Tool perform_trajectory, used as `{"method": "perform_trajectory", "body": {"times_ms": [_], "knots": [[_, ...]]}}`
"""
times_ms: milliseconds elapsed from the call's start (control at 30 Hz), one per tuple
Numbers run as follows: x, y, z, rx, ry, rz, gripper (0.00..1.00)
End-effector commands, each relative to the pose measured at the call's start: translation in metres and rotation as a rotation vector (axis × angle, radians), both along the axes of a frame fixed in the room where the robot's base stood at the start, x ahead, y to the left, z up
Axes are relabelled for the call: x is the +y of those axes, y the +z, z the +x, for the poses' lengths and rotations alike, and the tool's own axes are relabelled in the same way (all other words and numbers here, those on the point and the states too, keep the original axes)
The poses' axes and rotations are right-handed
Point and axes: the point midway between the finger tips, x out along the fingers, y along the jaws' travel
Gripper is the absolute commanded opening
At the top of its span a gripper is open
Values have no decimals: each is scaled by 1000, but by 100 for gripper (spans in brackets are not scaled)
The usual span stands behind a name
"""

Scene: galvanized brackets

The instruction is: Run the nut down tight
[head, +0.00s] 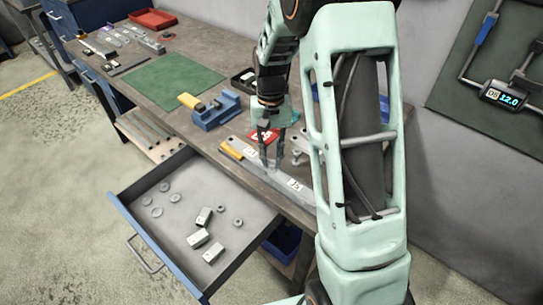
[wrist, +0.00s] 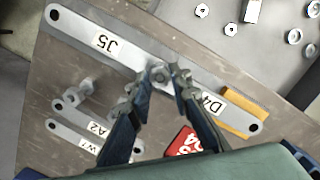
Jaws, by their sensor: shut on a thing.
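A long grey galvanized bracket (wrist: 120,52) lies on the bench, with labels J5 and D4; it also shows in the head view (head: 309,196). I cannot tell whether it is one strip or two overlapping. My gripper (wrist: 160,80) points down over its middle, between the labels, and is shut on a small grey nut (wrist: 159,73). In the head view my gripper (head: 272,162) stands at the bracket. The fingertips hide part of the nut and any bolt under it, so I cannot tell how it is seated.
A yellow block (wrist: 243,115) lies at the bracket's D4 end. Smaller brackets (wrist: 70,135), one labelled A2, and a red card (wrist: 186,141) lie close by. A blue vise (head: 216,112) stands behind. An open drawer (head: 165,232) holds washers, nuts and blocks. The green mat (head: 168,80) is clear.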

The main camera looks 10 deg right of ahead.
Motion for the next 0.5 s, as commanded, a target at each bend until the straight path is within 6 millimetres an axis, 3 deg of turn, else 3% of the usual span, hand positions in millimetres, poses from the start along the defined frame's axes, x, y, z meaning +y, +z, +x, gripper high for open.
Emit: {"method": "perform_trajectory", "body": {"times_ms": [500], "knots": [[5,1,-1,5,-783,5,0]]}}
